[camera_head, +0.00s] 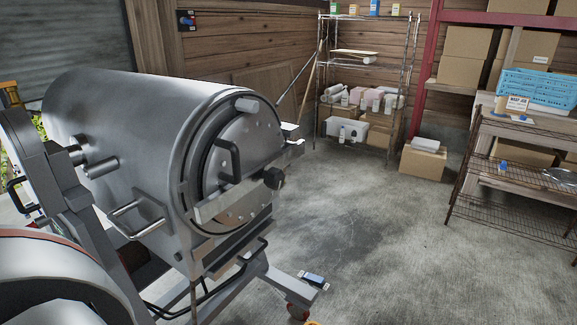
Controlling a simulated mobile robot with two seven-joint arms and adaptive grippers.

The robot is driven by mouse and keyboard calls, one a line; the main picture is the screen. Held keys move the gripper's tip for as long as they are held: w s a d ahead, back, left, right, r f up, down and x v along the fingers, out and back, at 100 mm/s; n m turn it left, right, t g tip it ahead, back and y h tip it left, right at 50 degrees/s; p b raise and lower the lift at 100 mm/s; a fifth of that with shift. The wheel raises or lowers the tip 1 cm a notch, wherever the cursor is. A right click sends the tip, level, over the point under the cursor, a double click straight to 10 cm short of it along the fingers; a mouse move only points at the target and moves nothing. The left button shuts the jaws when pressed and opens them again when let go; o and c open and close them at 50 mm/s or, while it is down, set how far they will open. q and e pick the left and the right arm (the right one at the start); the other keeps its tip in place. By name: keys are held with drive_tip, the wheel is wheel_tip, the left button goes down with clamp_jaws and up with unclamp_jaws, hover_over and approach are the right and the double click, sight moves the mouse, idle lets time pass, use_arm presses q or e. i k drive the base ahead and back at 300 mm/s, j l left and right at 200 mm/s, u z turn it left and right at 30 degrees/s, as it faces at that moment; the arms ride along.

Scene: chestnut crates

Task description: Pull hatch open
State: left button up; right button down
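A large grey metal drum (130,130) lies on its side on a wheeled frame at the left. Its round hatch (252,145) faces right and looks shut, sitting within the drum's end rim. A black bar handle (233,160) is on the hatch. A flat metal bar (240,194) crosses the hatch's lower part, with a black knob (275,179) near its right end. Neither of my grippers shows in this view.
Frame legs and a caster (297,311) stick out below the drum. The concrete floor (370,235) is clear right of it. A wire shelf (365,70) and a cardboard box (422,162) stand behind.

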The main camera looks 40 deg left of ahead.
sight(234, 190)
drive_tip(key=u, duration=1.3)
